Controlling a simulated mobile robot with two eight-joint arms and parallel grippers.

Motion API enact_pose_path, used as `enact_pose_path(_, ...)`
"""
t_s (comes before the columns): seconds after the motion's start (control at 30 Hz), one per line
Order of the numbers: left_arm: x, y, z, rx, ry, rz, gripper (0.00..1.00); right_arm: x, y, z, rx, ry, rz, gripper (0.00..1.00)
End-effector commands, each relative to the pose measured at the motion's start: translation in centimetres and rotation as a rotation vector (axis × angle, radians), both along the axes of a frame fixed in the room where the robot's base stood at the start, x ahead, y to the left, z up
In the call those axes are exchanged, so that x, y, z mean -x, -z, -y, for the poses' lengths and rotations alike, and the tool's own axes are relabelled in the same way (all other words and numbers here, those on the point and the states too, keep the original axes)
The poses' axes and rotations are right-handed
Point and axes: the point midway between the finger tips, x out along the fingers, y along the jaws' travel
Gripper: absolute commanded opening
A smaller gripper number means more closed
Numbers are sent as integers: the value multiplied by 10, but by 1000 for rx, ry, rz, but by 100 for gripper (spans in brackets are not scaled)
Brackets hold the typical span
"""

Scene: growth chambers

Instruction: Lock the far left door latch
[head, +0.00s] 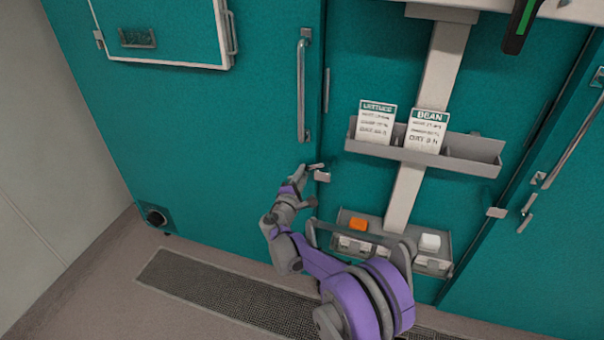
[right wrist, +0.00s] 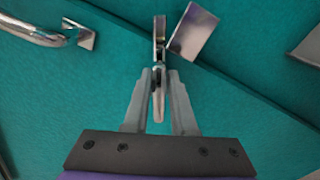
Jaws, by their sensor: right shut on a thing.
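The far left door (head: 220,130) is a teal panel with a long vertical metal handle (head: 301,90), and it looks closed. Its small metal latch (head: 316,166) is below the handle at the door's right edge. A square metal plate (head: 322,176) sits beside it, across the seam. My right gripper (head: 307,171) reaches up to the latch. In the right wrist view its fingers (right wrist: 159,78) are shut on the narrow latch lever (right wrist: 158,105), with the plate (right wrist: 192,33) just to the right. The lever's exact angle is hard to tell. My left gripper is not in view.
A shelf (head: 480,160) with lettuce and bean cards is right of the latch. A lower tray (head: 440,263) holds an orange block (head: 358,224) and a white block (head: 430,242). Another latch (head: 527,205) is at the right door. A floor grate (head: 215,290) runs along the base.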

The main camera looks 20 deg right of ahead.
Motion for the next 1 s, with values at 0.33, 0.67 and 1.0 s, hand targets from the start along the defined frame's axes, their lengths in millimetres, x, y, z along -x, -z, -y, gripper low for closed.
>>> enact_pose_path(0.33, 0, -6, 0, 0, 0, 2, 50, 0, 3, -1, -171, -4, 114, 0)
enact_pose_path(0.67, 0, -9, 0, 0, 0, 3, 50, 0, 4, -1, -272, -4, 182, 0)
enact_pose_path(1.0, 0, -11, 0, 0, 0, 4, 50, 0, 4, -1, -316, -5, 211, 0)
